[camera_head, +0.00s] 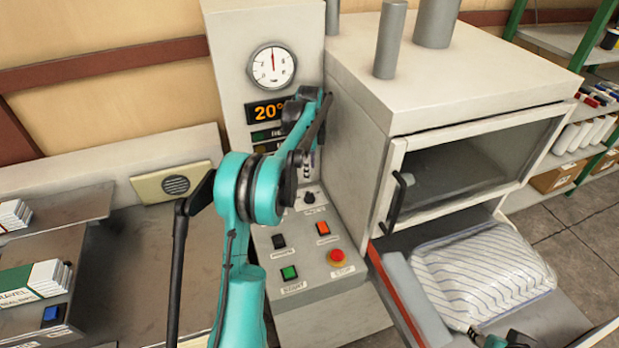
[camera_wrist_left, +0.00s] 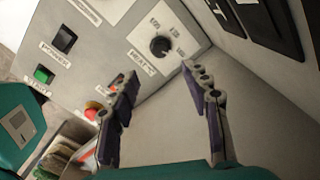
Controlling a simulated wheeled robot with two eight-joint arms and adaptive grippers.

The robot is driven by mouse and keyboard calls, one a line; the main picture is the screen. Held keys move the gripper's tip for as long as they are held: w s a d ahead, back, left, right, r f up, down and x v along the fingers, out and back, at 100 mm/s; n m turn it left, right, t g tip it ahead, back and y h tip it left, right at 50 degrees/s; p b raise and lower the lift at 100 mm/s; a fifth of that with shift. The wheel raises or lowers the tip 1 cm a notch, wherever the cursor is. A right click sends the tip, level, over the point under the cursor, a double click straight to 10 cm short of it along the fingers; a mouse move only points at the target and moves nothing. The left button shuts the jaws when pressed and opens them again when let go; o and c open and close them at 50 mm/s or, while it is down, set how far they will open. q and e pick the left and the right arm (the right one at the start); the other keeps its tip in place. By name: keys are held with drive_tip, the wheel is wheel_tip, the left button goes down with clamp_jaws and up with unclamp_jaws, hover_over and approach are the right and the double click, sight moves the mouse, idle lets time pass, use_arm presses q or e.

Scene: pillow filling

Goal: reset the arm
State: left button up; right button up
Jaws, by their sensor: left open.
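My left arm (camera_head: 240,210) is teal and reaches up in front of the machine's control panel. Its left gripper (camera_head: 310,125) is beside the panel's display, partly hidden by the wrist. In the left wrist view the left gripper (camera_wrist_left: 163,80) has its two dark fingers spread apart with nothing between them. A dial knob (camera_wrist_left: 160,46) on the panel lies beyond the fingers. Part of my right gripper (camera_head: 508,341) shows at the bottom edge beside a striped clear-wrapped pillow (camera_head: 480,272); its fingers cannot be made out.
The control panel carries a gauge (camera_head: 271,65), a green button (camera_head: 289,272), an orange button (camera_head: 322,228) and a red stop button (camera_head: 337,257). The white chamber's door (camera_head: 480,160) with a black handle is to the right. Boxed items (camera_head: 35,282) lie at left.

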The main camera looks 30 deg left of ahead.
use_arm(q)
drive_tip(key=shift+r, duration=0.3)
